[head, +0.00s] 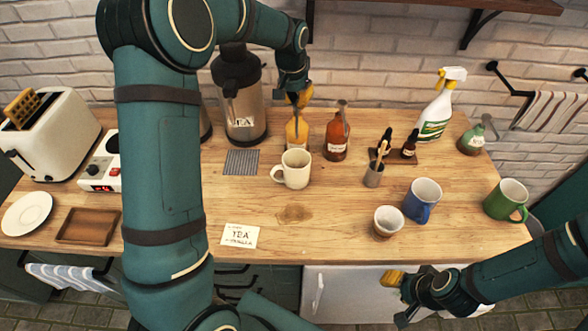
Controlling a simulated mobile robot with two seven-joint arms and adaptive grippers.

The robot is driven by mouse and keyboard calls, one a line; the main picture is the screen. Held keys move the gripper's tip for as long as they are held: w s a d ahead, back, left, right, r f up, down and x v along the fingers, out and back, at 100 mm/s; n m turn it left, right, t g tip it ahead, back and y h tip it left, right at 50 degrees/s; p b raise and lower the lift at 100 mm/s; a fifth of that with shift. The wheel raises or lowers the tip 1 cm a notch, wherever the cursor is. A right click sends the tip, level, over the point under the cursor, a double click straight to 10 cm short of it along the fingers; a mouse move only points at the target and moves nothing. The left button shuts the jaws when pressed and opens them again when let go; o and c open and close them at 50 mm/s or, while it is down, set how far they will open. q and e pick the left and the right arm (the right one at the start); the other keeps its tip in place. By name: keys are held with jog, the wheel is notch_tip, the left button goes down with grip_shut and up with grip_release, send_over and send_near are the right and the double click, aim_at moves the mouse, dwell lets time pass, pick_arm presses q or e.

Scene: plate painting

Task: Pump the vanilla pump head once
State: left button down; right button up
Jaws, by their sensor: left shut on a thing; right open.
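A yellow bottle (297,132), likely the vanilla one, stands upright near the back of the counter; its label is too small to read. My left gripper (300,100) comes down from above, shut at the top of this bottle, and hides its pump head. A cream mug (297,168) stands just in front of the bottle and covers its lower part. A brown pump bottle (336,137) stands to its right, apart from my gripper. My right gripper (396,298) is open and empty, low at the right in front of the counter's edge.
A steel tea dispenser (240,100) stands left of the bottles, with a grey mat (241,162) before it. A card (240,236) lies at the front. A small cup (388,222), blue mug (423,199) and green mug (505,200) stand right.

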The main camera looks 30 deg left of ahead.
pick_arm(q)
jog(key=shift+r+p, duration=1.2)
jog(key=shift+r, duration=0.65)
jog(key=shift+r, duration=0.1)
notch_tip(320, 180, up, 4)
jog(key=p, duration=0.3)
jog(key=shift+r, duration=0.9)
jog(key=shift+f, duration=0.1)
